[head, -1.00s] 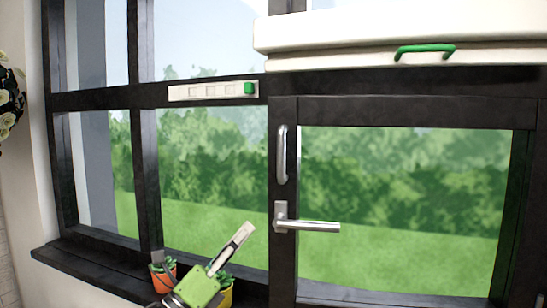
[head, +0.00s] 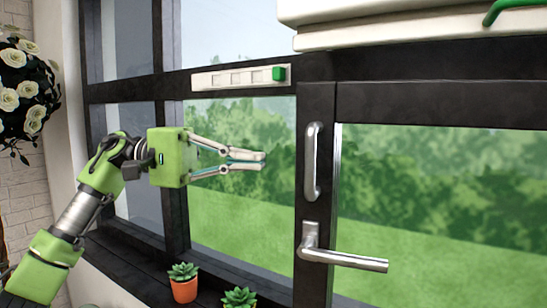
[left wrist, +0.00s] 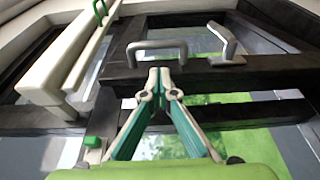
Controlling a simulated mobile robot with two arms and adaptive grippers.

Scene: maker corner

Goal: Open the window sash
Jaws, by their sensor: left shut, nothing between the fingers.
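The window sash (head: 335,103) has a dark frame and stands at the right in the head view, looking closed against the fixed frame. A vertical silver pull handle (head: 312,162) is on its left stile; it also shows in the left wrist view (left wrist: 157,45). Below it, the silver lever handle (head: 345,260) points right, nearly level; it shows in the left wrist view (left wrist: 222,42). My left gripper (head: 264,161) is shut and empty, left of the pull handle and apart from it. Its fingertips (left wrist: 160,76) point toward the pull handle. My right gripper is out of view.
A white strip with a green block (head: 279,73) is on the crossbar above my left gripper. A white box-like unit with a green handle (head: 510,10) overhangs the sash top. An orange pot (head: 184,290) and another plant (head: 239,298) stand on the sill. White flowers (head: 30,85) hang left.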

